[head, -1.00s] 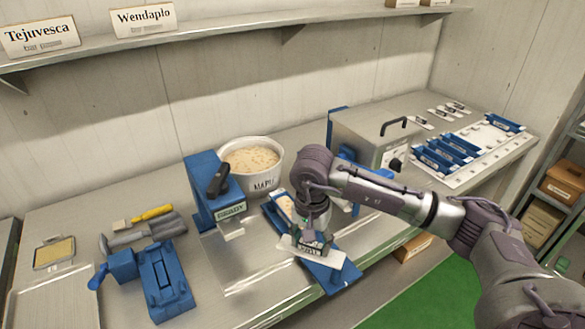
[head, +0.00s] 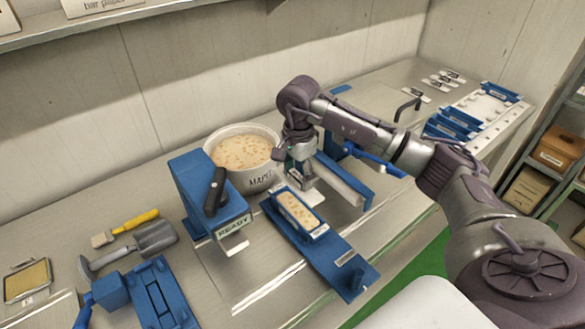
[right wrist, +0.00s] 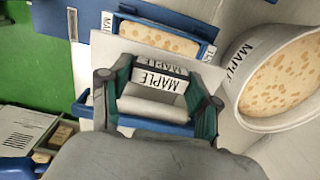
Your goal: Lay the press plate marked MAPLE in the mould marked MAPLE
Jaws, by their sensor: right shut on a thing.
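My right gripper (head: 298,158) is shut on the press plate (head: 303,182), a pale flat plate with an upright grip. Its tag reads MAPLE in the right wrist view (right wrist: 158,80). The gripper (right wrist: 158,102) holds it raised, beside the far end of the mould and not over it. The mould (head: 318,236) is blue, filled with pale, nut-flecked nougat, and sits on a blue slide board (head: 343,270). It also shows beyond the plate in the right wrist view (right wrist: 207,52); its tags are too small or cut off to read surely. My left gripper is out of view.
A white kettle marked MAPLE (head: 262,180) stands close left of the gripper. A blue press with a READY sign (head: 233,226) stands left of the mould. A pale roller (head: 338,180) in a blue frame lies right of the gripper. More blue moulds (head: 452,127) stand far right.

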